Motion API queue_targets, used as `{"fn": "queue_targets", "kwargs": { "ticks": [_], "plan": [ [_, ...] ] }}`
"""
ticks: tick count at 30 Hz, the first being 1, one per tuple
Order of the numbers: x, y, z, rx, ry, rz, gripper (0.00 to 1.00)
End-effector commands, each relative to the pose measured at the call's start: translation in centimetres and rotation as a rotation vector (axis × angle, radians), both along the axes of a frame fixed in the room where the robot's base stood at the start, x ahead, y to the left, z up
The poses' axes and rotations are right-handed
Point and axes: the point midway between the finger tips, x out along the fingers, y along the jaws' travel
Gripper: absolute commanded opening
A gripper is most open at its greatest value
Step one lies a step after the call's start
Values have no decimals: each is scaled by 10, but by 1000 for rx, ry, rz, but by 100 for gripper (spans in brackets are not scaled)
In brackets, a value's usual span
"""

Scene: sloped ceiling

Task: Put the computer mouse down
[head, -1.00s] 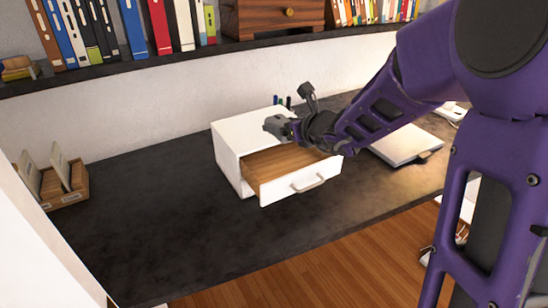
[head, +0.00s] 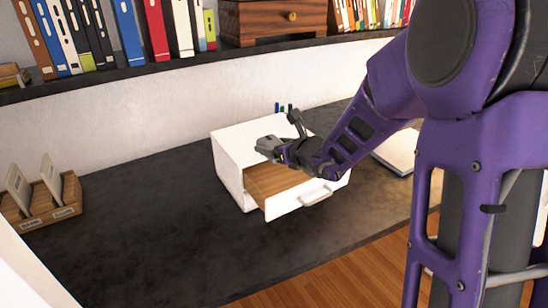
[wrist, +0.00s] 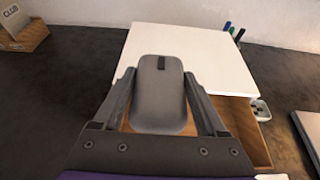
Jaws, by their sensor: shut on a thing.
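A grey computer mouse (wrist: 158,95) with a dark scroll wheel sits between the two fingers of my gripper (wrist: 160,88) in the wrist view. The gripper is shut on its sides. In the head view my gripper (head: 268,148) is in front of the white drawer box (head: 232,165), above its open drawer. The mouse is small there and hard to tell from the grey fingers. In the wrist view the mouse overlaps the front edge of the white box top (wrist: 205,55), with the wooden drawer inside (wrist: 245,125) below it.
The dark desk (head: 150,210) is clear left of the box. A wooden card holder (head: 45,205) stands at the far left. A laptop (head: 398,150) lies right of the box. Pens (wrist: 233,30) stand behind it. A shelf of binders (head: 130,35) runs above.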

Motion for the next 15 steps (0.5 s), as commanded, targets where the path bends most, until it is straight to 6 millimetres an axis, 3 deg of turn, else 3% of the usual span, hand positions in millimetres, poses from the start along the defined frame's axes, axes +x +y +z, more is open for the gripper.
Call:
{"fn": "queue_targets", "kwargs": {
  "ticks": [5, 15],
  "plan": [
    [0, 0, -27, 0, 2, 1, 16],
    [0, 0, -31, 1, -1, 0, 16]
  ]
}}
